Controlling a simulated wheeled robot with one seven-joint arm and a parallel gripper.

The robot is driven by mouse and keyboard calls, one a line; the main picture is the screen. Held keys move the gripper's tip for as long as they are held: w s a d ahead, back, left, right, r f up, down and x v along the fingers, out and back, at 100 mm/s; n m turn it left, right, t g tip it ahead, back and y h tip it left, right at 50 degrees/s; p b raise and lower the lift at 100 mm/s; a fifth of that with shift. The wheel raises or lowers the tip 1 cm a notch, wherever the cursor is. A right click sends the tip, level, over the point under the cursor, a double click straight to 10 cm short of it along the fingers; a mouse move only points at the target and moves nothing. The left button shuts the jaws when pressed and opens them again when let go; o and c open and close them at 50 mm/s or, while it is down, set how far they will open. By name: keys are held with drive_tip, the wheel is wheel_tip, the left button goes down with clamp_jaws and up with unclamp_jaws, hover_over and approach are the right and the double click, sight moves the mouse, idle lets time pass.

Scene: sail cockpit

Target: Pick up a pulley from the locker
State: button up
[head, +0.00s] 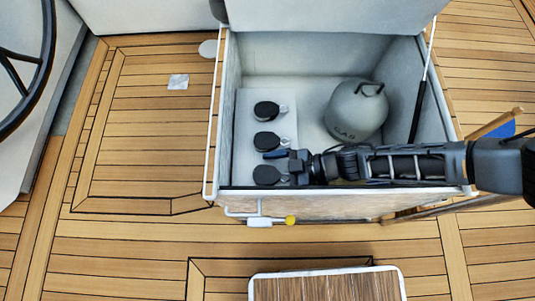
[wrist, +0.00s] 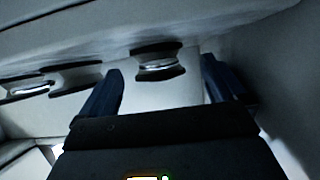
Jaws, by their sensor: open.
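Three dark pulleys with metal fittings sit in a row on a pale ledge (head: 245,108) at the left inside the open locker (head: 229,75). They are the back pulley (head: 268,109), the middle pulley (head: 266,140) and the front pulley (head: 266,175). My gripper (head: 278,168) reaches in from the right, low beside the front pulley. In the wrist view my gripper (wrist: 163,85) is open, with the front pulley (wrist: 157,62) in line with the gap between its blue fingers. The other two show to the left. I cannot tell whether a finger touches the front pulley.
A grey gas bottle (head: 355,112) stands in the locker behind my arm. The raised lid (head: 335,12) is held by a strut (head: 420,90) at the right. The locker walls close in around my arm. A steering wheel (head: 40,65) is at far left.

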drive_tip(key=shift+x, duration=0.9)
drive_tip(key=c, duration=1.3)
